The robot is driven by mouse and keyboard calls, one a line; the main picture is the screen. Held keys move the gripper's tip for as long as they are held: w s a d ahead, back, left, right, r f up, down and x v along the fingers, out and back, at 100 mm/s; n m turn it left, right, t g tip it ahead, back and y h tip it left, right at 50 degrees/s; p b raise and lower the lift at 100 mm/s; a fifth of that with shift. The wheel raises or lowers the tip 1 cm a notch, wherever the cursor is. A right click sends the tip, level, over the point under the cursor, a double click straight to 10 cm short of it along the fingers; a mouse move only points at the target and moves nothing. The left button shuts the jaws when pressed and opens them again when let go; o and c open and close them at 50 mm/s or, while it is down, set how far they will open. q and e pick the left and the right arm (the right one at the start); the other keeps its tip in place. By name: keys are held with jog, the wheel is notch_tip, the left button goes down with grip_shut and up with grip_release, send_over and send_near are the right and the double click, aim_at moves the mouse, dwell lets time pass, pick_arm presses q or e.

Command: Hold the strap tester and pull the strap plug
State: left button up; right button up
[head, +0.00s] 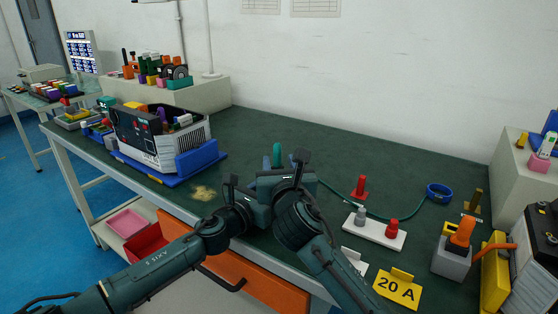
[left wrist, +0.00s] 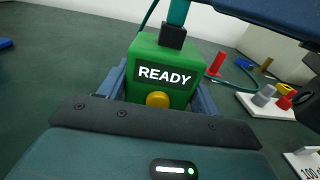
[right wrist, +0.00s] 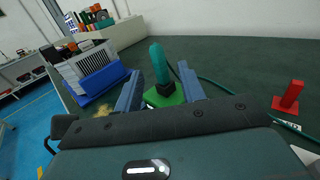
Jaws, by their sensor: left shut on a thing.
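The strap tester (left wrist: 165,75) is a green box with a READY label and a round yellow button. My left gripper (left wrist: 158,92) is shut on it, one finger on each side. In the head view the tester is hidden behind my grippers. The strap plug (right wrist: 159,64) is a teal upright handle on a black base, on top of the tester; its top shows in the head view (head: 277,153). My right gripper (right wrist: 161,92) is open, its fingers apart on either side of the plug, with gaps visible.
A teal cord (head: 345,204) runs right to a blue ring (head: 438,191). A white plate (head: 375,233) with grey and red plugs, a red post (head: 360,188) and a yellow 20 A sign (head: 397,288) stand right. A grey-white unit (head: 160,135) in a blue tray stands left.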

aim_at(277, 157)
jog(key=shift+w+a, duration=0.15)
jog(key=shift+w, duration=0.9)
jog(key=shift+c, duration=0.3)
grip_shut()
